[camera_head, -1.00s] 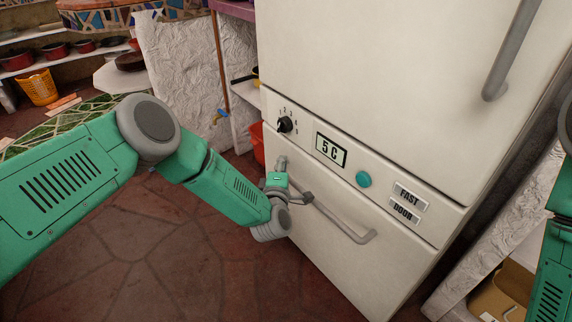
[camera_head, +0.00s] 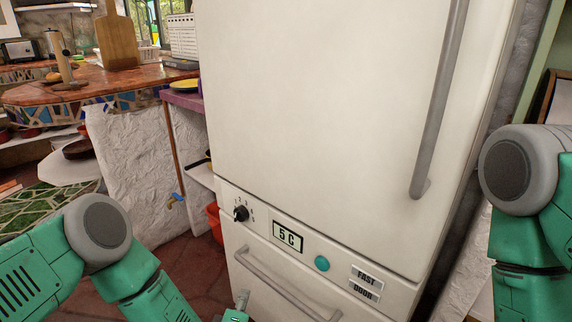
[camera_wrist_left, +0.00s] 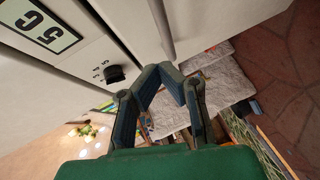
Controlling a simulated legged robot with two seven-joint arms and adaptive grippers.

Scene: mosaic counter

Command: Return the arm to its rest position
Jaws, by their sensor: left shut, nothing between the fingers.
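My left arm comes in at the lower left of the head view. Only the tip of my left gripper (camera_head: 242,299) shows at the bottom edge, in front of the lower fridge door (camera_head: 262,287) and below the left part of its handle (camera_head: 285,285). In the left wrist view the fingers of the left gripper (camera_wrist_left: 168,74) are closed together with nothing between them. The fridge's dial (camera_wrist_left: 115,74) shows close by there. My right arm is at the right edge of the head view; its gripper is out of frame.
The white fridge (camera_head: 320,110) fills the middle, with a dial (camera_head: 241,213), a 5C display (camera_head: 288,237) and a teal button (camera_head: 322,263). Both doors look closed. A mosaic counter (camera_head: 95,84) stands at the left. A red bucket (camera_head: 214,221) sits beside the fridge.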

